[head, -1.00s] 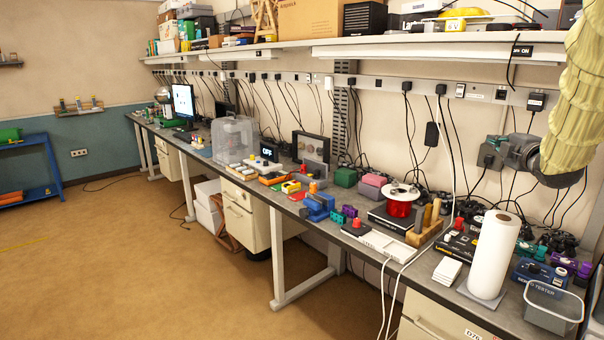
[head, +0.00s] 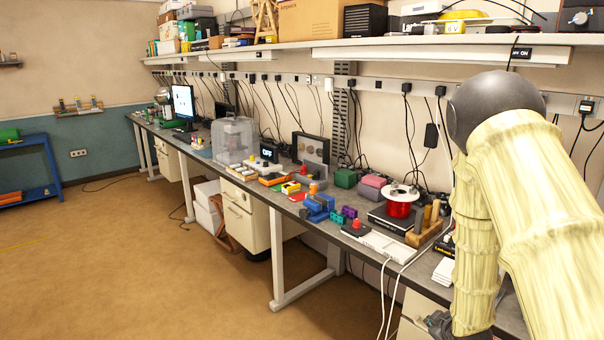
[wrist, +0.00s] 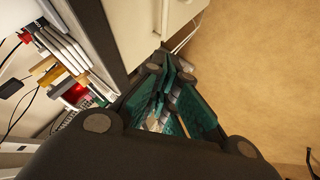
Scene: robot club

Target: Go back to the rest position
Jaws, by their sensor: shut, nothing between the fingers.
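My gripper (wrist: 168,78) is shut and empty in the wrist view, its teal finger pads together. It is in front of the workbench edge, with the bench on its left and the tan floor on its right. In the head view my arm, in its pale ribbed cover, bends at the right and reaches down. A dark part at its lower end shows at the bottom edge; the fingers are not clear there. The arm hides the right end of the bench.
The long workbench (head: 352,231) runs along the wall, crowded with a red wire spool (head: 399,207), a wooden block holder (head: 424,228), a blue vise (head: 318,207) and a clear box (head: 234,141). A shelf (head: 420,42) hangs above. White cables drape over the front. The floor (head: 150,260) is open at left.

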